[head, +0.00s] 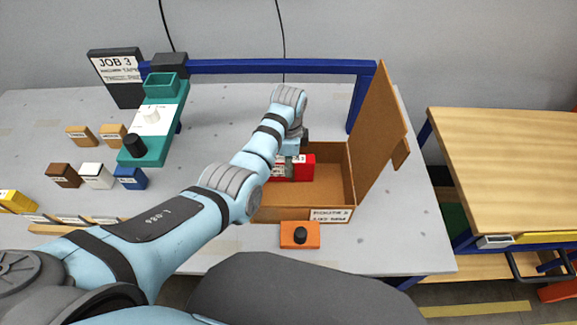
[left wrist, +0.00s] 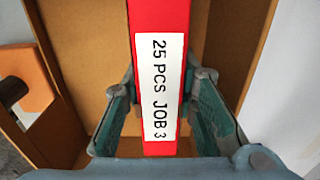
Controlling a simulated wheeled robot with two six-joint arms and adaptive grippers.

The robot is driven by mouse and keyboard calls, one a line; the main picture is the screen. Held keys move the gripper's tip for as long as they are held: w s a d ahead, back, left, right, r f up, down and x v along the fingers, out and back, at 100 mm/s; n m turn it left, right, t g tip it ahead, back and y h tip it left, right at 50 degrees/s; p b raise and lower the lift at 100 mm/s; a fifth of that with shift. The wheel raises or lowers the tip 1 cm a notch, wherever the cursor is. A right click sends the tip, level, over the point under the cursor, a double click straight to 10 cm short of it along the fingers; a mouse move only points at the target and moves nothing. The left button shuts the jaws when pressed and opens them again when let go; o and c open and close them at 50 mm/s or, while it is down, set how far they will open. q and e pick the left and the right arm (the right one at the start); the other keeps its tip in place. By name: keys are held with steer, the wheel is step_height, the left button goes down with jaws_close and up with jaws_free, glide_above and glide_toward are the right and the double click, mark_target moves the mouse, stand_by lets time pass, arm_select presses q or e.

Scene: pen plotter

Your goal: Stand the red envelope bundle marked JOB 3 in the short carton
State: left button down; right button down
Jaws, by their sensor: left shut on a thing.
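The red envelope bundle (left wrist: 145,18) carries a white label that reads "25 PCS JOB 3" in the left wrist view. My left gripper (left wrist: 160,108) is shut on it, one finger on each side. In the head view the red bundle (head: 306,170) is inside the open short carton (head: 330,186), toward its left side and partly hidden by my left arm. The brown carton has its lid flap raised at the right. Whether the bundle touches the carton floor cannot be told. My right gripper is not in view.
An orange block with a black knob (head: 300,236) stands in front of the carton. A teal holder (head: 160,125), a JOB 3 board (head: 117,75) and several small blocks are at the left. A blue frame (head: 270,67) spans behind. A wooden-topped bench (head: 510,160) stands at the right.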

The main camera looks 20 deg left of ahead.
arm_select(q)
steer(key=shift+w+f, duration=0.1)
steer(key=c, duration=1.3)
jaws_free()
steer(key=shift+r+p, duration=0.3)
steer(key=shift+r, duration=0.1)
step_height(320, 180, up, 10)
steer(key=shift+r+p, duration=0.2)
steer(key=shift+p, duration=1.05)
steer(key=shift+r, duration=0.5)
